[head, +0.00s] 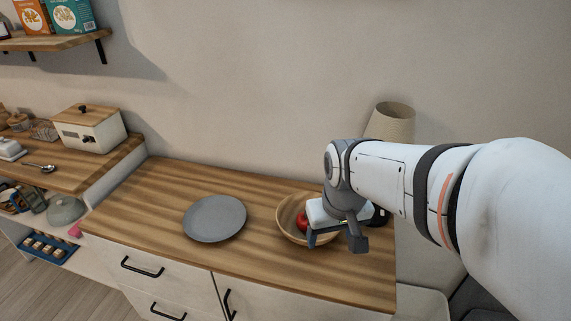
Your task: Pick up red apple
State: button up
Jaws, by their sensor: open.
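The red apple (302,221) sits in a round wooden bowl (288,228) on the wooden counter. My gripper (333,240) is over the right part of the bowl, beside and above the apple. The gripper is open, and its dark fingers hang at the bowl's right front. Its white body hides the right side of the bowl and part of the apple. I cannot tell whether a finger touches the apple or the bowl.
A grey plate (214,219) lies left of the bowl. A beige vase-like object (393,122) stands behind my arm. A bread box (88,130) and a spoon (42,167) are on the left counter. The counter is clear left of the plate.

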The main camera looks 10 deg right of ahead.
jog(key=w+f+n+g+p, duration=0.15)
jog(key=w+p, duration=0.35)
jog(key=w, duration=0.7)
jog(key=n+p, duration=0.3)
send_near(302, 223)
jog(key=shift+w+d+f+g, duration=0.35)
jog(key=shift+w+d+f, duration=0.15)
jog(key=shift+w+d, duration=0.3)
jog(key=shift+w+f+p, duration=0.1)
jog(key=shift+f+p, duration=0.2)
jog(key=shift+f, duration=0.45)
jog(key=shift+w+f+p, duration=0.2)
jog(key=shift+f+p, duration=0.9)
jog(key=shift+f, duration=2.5)
jog(key=c, duration=0.8)
